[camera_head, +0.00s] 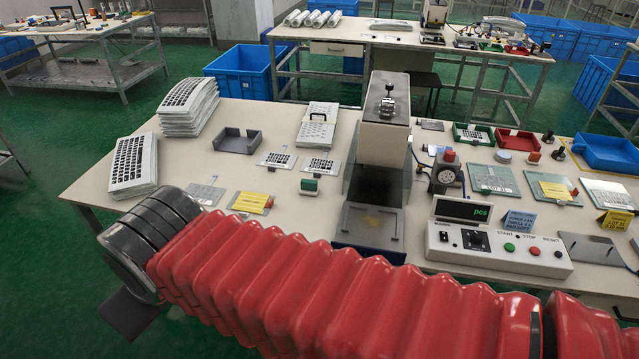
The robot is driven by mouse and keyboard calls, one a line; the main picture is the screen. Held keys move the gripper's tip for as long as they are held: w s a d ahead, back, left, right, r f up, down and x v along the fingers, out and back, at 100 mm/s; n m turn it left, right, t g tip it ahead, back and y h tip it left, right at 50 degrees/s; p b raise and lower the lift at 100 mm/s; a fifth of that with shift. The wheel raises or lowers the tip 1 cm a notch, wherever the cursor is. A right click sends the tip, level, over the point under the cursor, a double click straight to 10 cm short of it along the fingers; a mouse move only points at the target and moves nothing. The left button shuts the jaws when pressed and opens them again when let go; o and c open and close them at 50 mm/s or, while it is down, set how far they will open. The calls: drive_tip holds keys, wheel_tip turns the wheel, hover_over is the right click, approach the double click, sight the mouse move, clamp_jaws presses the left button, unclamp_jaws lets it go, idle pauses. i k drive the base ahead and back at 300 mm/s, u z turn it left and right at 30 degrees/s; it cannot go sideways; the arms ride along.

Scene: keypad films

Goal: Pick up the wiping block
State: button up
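A small block with a green top and a pale lower part (309,186), which looks like the wiping block, lies on the near bench. It is left of the grey press and in front of two keypad sheets. My arm, in a red ribbed cover, crosses the foreground to a dark grey wrist at the left. A dark flat part below the wrist, over the floor off the bench's left front corner, seems to belong to my gripper (131,314). Its fingers cannot be made out. The block stands apart from my wrist, up and to the right.
A grey press (382,130) stands mid-bench. Keypad stacks (134,164) and a dark open tray (237,141) are further left. A control box (497,248) sits at right. Bare bench shows around the block.

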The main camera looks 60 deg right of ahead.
sight(310, 188)
drive_tip(key=z, duration=0.6)
drive_tip(key=i, duration=0.85)
drive_tip(key=z, duration=0.55)
